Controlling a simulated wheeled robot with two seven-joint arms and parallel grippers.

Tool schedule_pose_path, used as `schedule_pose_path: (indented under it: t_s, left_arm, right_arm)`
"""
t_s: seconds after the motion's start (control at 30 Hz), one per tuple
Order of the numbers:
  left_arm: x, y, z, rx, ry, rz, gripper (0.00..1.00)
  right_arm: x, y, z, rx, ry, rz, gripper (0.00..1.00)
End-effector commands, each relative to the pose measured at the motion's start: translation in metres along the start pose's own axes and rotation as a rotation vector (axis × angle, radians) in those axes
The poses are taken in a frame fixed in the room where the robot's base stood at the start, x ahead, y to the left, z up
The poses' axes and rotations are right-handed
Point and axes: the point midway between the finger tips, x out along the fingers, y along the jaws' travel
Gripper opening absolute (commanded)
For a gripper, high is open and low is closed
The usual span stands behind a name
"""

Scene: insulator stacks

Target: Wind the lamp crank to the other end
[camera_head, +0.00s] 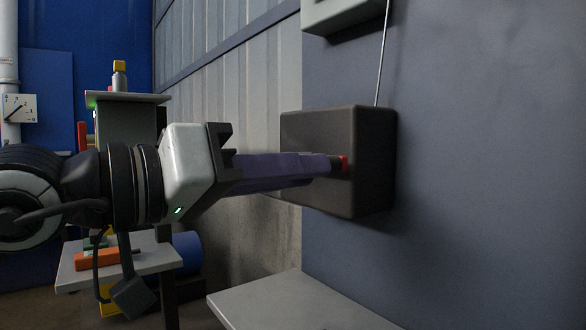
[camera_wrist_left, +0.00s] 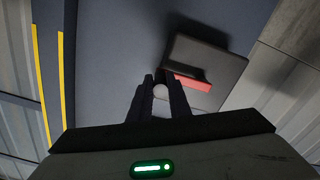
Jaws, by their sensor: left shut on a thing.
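A dark box (camera_head: 372,150) is mounted on the grey wall, and it also shows in the left wrist view (camera_wrist_left: 222,62). In the left wrist view the crank has a red bar (camera_wrist_left: 193,83) and a pale round knob (camera_wrist_left: 160,92). My left gripper (camera_head: 328,164) reaches in from the left and is shut on the crank's knob, which lies between its fingers (camera_wrist_left: 165,82). The fingers hide much of the crank in the head view. My right gripper is not in view.
A thin rod (camera_head: 382,55) runs up from the dark box to a pale housing (camera_head: 345,14) above. A grey shelf (camera_head: 290,305) juts out below.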

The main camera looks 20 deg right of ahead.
Motion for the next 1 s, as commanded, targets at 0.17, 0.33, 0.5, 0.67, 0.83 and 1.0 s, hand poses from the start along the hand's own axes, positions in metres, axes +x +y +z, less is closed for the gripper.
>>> schedule_pose_path:
  t_s: [0.17,0.33,0.5,0.67,0.83,1.0]
  left_arm:
    - [0.000,-0.003,0.002,-0.004,-0.005,-0.005,0.36]
    - [0.000,-0.002,0.001,-0.002,-0.002,-0.004,0.36]
    - [-0.005,-0.002,-0.001,-0.002,0.000,-0.004,0.36]
    - [-0.029,-0.002,-0.001,-0.001,0.002,-0.006,0.36]
    - [-0.064,-0.002,-0.001,-0.003,0.000,-0.007,0.36]
    - [-0.090,-0.002,0.000,-0.004,-0.001,-0.005,0.36]
  right_arm:
    - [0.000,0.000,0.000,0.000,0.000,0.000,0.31]
    - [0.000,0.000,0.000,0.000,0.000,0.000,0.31]
    - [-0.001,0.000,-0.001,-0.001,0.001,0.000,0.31]
    - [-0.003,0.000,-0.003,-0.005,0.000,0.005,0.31]
    - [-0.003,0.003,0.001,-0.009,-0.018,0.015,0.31]
    - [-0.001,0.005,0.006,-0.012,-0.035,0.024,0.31]
